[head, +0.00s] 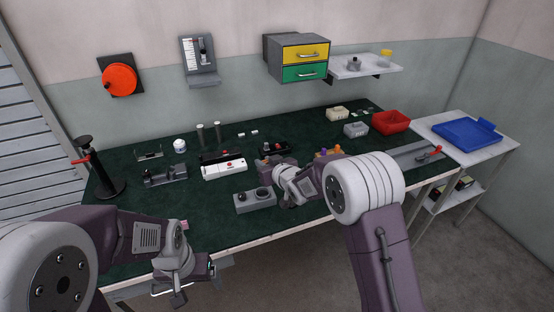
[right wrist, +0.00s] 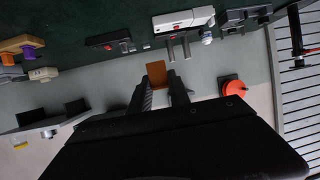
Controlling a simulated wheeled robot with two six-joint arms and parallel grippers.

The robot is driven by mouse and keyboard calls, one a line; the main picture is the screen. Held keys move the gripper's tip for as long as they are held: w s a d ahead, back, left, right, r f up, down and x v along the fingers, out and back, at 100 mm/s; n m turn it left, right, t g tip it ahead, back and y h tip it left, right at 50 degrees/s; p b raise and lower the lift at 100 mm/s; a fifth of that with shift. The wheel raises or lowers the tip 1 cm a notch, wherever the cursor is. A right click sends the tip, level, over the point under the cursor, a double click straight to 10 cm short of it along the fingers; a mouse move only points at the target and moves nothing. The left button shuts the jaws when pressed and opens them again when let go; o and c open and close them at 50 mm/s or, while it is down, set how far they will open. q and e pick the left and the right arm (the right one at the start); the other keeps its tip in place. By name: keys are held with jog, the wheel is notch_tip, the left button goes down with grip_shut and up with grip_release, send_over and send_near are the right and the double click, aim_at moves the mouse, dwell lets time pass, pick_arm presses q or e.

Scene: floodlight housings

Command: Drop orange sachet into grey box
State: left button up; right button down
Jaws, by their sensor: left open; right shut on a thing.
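The orange sachet (right wrist: 157,72) is between the fingertips of my right gripper (right wrist: 160,90) in the right wrist view. That gripper is shut on it and holds it out in front. A small grey box (head: 356,130) stands on the bench, right of my right arm and left of a red bin. My left gripper (head: 183,286) is open and empty at the bench's front edge, lower left in the head view.
A red bin (head: 391,122) and a cream box (head: 338,113) stand near the grey box. A block with orange and purple parts (head: 325,154) is beside my right arm. A grey control box (head: 255,200) stands near the front edge.

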jog(key=shift+w+d+f, duration=0.15)
jog(key=shift+d+f, duration=0.15)
jog(key=shift+f, duration=0.15)
notch_tip(320, 180, down, 5)
jog(key=b, duration=0.4)
jog(key=shift+f+b, duration=0.15)
jog(key=shift+b, duration=0.15)
jog(key=c, duration=1.1)
grip_release()
jog(key=shift+c, duration=0.2)
jog(key=v, duration=0.9)
jog(key=shift+b, duration=0.35)
